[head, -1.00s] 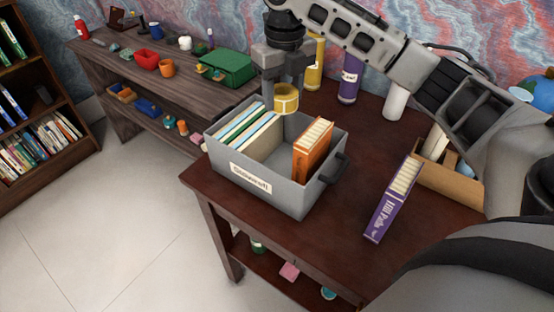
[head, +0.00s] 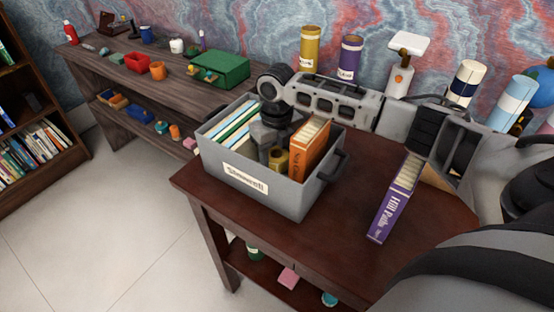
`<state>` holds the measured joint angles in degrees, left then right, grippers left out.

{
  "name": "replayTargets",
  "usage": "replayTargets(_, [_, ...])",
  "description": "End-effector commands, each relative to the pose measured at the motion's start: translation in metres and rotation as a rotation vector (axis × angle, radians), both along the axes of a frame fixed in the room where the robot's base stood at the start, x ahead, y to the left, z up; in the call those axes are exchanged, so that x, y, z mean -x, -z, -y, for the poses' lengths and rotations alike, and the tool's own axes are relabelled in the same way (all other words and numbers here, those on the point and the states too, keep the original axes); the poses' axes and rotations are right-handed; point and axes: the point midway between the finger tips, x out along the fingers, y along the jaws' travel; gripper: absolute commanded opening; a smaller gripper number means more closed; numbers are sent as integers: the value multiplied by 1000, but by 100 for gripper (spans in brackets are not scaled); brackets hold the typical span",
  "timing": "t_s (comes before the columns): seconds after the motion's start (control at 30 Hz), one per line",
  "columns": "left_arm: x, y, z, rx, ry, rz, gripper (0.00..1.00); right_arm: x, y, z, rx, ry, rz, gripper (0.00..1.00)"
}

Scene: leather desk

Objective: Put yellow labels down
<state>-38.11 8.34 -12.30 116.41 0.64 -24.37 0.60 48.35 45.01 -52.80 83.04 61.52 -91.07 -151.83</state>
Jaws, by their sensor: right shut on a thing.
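The yellow labels (head: 279,161), a small roll, are low inside the grey crate (head: 306,197), between the pale books on the left and the orange book on the right. My right gripper (head: 271,154) reaches down into the crate and is shut on the roll. The crate's front wall and the gripper hide much of the roll, so I cannot tell whether it touches the crate's floor. My left gripper is not in view.
Inside the crate are several pale books (head: 232,130) and an orange book (head: 312,146). A purple book (head: 396,198) stands to the right on the dark red desk (head: 335,240). Yellow (head: 310,47) and purple (head: 349,56) cylinders stand behind. The desk's front middle is clear.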

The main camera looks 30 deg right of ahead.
Motion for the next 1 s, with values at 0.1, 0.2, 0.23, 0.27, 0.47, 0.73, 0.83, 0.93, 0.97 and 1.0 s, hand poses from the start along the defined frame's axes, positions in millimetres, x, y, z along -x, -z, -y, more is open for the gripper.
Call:
replayTargets(0.1, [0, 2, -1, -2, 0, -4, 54, 0, 16, 0, 0, 1, -1, 27])
replayTargets(0.2, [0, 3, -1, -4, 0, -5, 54, 0, 20, 0, 0, 0, 0, 27])
replayTargets(0.23, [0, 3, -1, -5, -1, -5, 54, 0, 20, 0, 0, 0, 1, 27])
replayTargets(0.27, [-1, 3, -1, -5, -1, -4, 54, 0, 20, 0, 0, 0, 1, 27])
replayTargets(0.47, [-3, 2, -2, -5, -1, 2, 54, 0, 21, 0, 0, 0, 0, 27])
replayTargets(0.73, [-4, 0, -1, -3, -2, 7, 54, 0, 23, 0, 0, 0, 0, 72])
replayTargets(0.83, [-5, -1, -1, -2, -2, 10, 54, 0, 23, 0, 0, 0, 0, 72])
replayTargets(0.93, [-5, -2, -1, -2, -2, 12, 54, 0, 21, 0, 0, 0, 1, 72])
replayTargets(0.97, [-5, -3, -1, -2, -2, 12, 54, 0, 20, 0, 0, 0, 1, 72])
replayTargets(1.0, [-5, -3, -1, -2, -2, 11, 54, 0, 17, 0, 0, 0, 2, 72])
